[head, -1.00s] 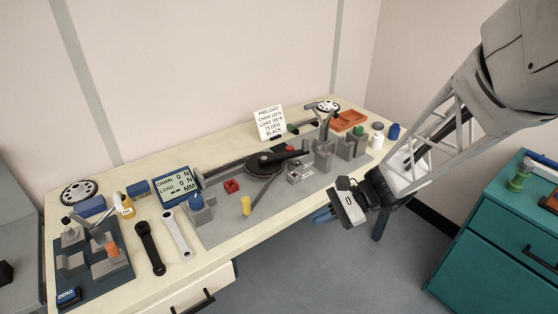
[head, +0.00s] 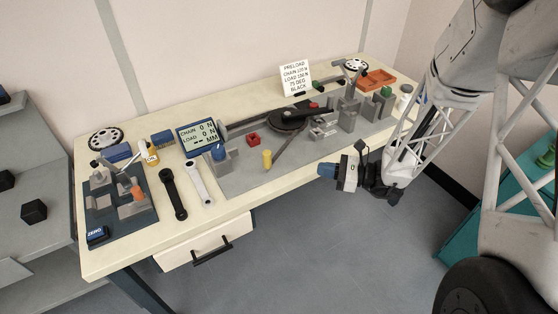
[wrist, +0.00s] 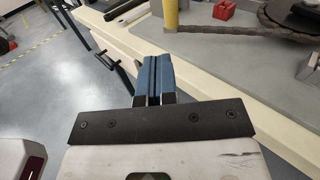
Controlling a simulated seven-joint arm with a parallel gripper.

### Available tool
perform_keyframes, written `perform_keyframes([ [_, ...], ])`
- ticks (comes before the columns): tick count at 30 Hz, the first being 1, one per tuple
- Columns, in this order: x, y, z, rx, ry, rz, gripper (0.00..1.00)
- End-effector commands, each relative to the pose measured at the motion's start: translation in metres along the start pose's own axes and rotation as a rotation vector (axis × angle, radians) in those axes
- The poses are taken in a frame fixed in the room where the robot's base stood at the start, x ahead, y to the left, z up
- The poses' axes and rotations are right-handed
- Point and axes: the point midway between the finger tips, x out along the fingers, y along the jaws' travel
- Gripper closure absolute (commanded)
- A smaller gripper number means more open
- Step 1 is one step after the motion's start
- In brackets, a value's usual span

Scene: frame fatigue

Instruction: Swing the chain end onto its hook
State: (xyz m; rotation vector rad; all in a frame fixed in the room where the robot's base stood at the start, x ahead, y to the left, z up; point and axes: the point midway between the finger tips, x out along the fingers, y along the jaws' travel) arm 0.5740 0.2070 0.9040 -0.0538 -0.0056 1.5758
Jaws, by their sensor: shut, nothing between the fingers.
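My gripper (head: 327,170) is shut and empty, in the air just off the bench's front edge. Its blue fingers (wrist: 153,78) lie together in the wrist view. A dark chain-like strip (head: 288,136) runs from the black chainring (head: 286,118) toward a yellow post (head: 267,158) on the grey plate. The strip also shows in the wrist view (wrist: 240,30), beside the yellow post (wrist: 171,14). My gripper is apart from both. I cannot make out which part is the hook.
A red block (head: 253,139) and grey fixtures (head: 348,115) stand on the plate. A display (head: 200,137), two crank arms (head: 172,192) (head: 198,183) and a dark tray (head: 112,222) are to the left. A drawer (head: 205,240) juts below the bench. Floor in front is clear.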

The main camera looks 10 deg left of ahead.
Motion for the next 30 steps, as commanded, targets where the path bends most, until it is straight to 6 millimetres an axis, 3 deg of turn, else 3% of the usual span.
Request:
perform_keyframes([
  [7, 0.002, -0.008, -0.013, 0.037, -0.029, -0.040, 1.00],
  [22, 0.003, -0.009, -0.013, 0.039, -0.030, -0.042, 1.00],
  [30, 0.015, -0.009, -0.013, 0.039, -0.030, -0.041, 1.00],
])
